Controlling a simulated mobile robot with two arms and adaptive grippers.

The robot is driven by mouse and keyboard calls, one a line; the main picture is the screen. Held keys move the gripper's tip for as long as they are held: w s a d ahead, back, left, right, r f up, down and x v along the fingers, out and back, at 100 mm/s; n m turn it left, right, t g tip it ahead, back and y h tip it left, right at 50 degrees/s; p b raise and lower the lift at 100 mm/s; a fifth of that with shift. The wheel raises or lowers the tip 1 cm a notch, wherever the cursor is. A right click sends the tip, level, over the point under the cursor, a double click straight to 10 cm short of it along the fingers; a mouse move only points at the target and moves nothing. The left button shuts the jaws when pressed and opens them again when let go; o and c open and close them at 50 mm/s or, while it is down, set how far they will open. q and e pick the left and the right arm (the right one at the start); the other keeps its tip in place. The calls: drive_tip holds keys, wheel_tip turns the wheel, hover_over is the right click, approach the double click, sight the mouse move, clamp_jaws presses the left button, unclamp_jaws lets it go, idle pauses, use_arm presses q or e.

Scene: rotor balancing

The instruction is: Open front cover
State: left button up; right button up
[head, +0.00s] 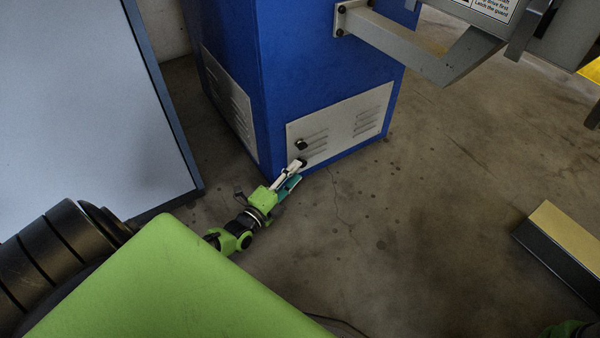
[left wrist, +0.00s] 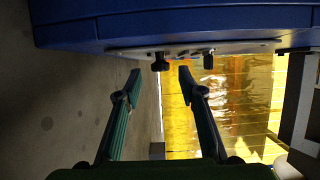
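A light grey cover panel with louvres (head: 345,122) sits flat on the lower front of the blue cabinet (head: 300,60). Two black knobs stand at its left part: an upper one (head: 301,145) and a lower one partly hidden by my gripper. My left gripper (head: 297,171) is at the panel's lower left corner. In the left wrist view my left gripper (left wrist: 158,76) has its fingers apart with nothing between them. There the panel shows edge-on (left wrist: 230,47); one black knob (left wrist: 160,62) is just ahead between the fingertips, and another (left wrist: 208,60) is to the right.
A grey metal arm bracket (head: 410,50) juts from the cabinet above the panel. A grey-topped unit (head: 80,100) stands at the left. A yellow-topped dark block (head: 565,240) lies at the right. The concrete floor (head: 400,230) before the cabinet is clear.

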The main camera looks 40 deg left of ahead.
use_arm(q)
drive_tip(key=w+b, duration=0.1)
drive_tip(key=w, duration=0.2)
drive_tip(key=shift+w, duration=0.35)
clamp_jaws()
drive_tip(key=shift+r, duration=0.1)
